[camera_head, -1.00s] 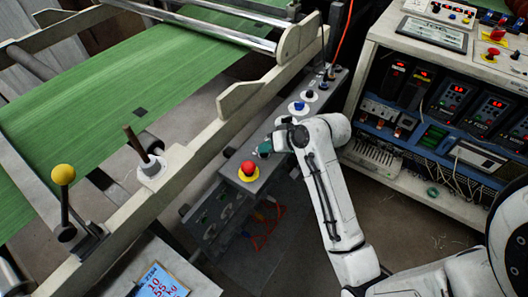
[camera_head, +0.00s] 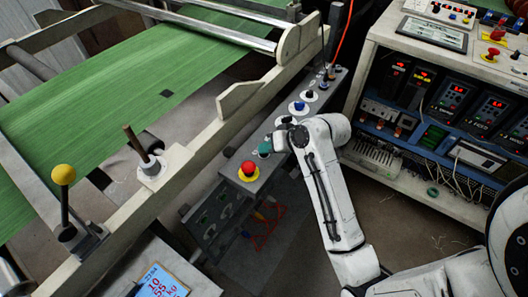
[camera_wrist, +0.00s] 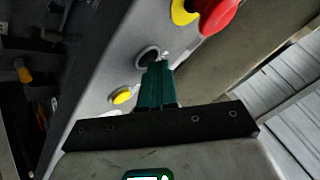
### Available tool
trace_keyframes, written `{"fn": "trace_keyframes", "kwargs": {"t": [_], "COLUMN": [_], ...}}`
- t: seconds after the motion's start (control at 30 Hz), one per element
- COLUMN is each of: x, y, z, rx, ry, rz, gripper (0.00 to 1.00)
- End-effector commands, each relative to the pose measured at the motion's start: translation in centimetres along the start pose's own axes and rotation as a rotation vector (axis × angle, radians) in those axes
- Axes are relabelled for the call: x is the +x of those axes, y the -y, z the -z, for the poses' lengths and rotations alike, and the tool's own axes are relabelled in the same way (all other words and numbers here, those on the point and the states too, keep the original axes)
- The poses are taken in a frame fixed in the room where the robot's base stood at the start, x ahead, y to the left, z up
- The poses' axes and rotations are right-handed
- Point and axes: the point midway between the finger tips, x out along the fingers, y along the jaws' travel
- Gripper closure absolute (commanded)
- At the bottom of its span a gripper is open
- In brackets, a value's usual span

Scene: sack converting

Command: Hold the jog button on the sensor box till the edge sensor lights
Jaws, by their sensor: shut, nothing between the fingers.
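The sensor box (camera_head: 262,170) is a long grey box beside the machine frame, with a row of buttons on its top. My gripper (camera_wrist: 153,68) is shut and empty, its green fingers pointing down at a round dark-ringed button (camera_wrist: 147,54) on the panel. The tips cover part of this button and appear to touch it; how far it is pressed is not clear. I take it for the jog button. A small yellow lamp or button (camera_wrist: 122,96) is beside it. My gripper also shows in the head view (camera_head: 265,148). I cannot identify the edge sensor's light.
A red mushroom button on a yellow ring (camera_head: 249,170) stands close to my gripper. Blue and black knobs (camera_head: 298,106) are farther along the box. Green web (camera_head: 130,75) runs over the machine at left. A cabinet with red displays (camera_head: 455,95) stands at right.

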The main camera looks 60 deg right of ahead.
Motion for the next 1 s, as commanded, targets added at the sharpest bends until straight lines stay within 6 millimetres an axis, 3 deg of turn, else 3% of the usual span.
{"fn": "trace_keyframes", "kwargs": {"t": [1.0], "x": [-1.2], "y": [0.9], "z": [0.8], "rx": [0.000], "ry": [0.002], "rz": [0.000], "gripper": [1.00]}}
